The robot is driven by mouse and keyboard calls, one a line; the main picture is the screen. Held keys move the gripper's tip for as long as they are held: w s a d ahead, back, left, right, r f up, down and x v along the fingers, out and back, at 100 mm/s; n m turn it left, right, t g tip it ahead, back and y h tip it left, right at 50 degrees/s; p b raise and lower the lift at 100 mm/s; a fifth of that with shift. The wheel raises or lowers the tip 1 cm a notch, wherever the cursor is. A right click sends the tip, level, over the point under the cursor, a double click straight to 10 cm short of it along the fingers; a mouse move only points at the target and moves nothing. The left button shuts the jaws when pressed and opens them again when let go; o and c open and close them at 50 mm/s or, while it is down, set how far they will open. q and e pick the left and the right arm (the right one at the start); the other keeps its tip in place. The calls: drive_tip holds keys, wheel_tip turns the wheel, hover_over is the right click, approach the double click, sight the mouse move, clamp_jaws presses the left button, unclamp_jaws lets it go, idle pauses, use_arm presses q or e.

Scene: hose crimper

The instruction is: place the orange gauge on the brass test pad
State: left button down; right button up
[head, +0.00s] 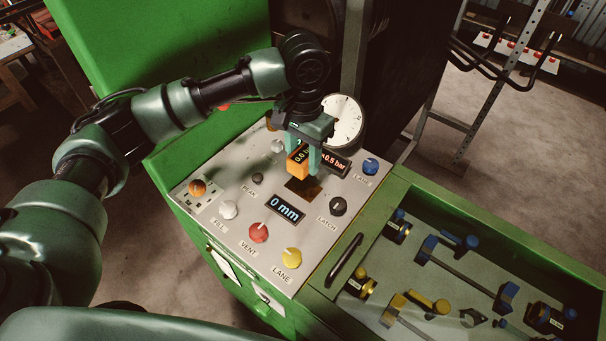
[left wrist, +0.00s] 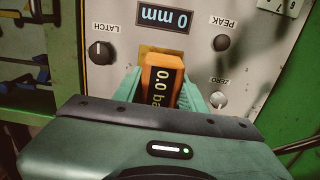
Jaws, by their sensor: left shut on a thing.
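The orange gauge (head: 297,167) is a small block with a dark display on one side. It also shows in the left wrist view (left wrist: 161,78), where its display reads 0.0 ba, the rest cut off. My left gripper (head: 304,158) is shut on it, with a green finger on each side. The brass test pad (head: 303,189) is a dark brownish square on the grey panel, just below the gauge in the head view. In the left wrist view a brass strip of the pad (left wrist: 160,50) shows beyond the gauge. I cannot tell if they touch. My right gripper is not in view.
The panel carries a 0 mm display (head: 286,209), a black latch knob (head: 338,206), a red vent knob (head: 258,232) and a yellow lane knob (head: 291,257). A round dial (head: 345,122) stands behind the gripper. A green-framed tray (head: 452,213) with several tools lies right.

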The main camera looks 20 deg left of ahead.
sight(303, 154)
use_arm(q)
drive_tip(key=shift+f, duration=1.45)
drive_tip(key=shift+f+p, duration=0.35)
drive_tip(key=shift+f, duration=1.7)
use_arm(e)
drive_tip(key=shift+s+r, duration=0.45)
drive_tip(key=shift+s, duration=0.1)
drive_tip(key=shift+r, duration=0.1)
use_arm(q)
drive_tip(key=c, duration=0.8)
unclamp_jaws()
drive_tip(key=shift+f, duration=0.1)
drive_tip(key=shift+r, duration=0.2)
wheel_tip(303, 154, up, 12)
drive_tip(key=shift+f+b, duration=0.1)
drive_tip(key=shift+b, duration=1)
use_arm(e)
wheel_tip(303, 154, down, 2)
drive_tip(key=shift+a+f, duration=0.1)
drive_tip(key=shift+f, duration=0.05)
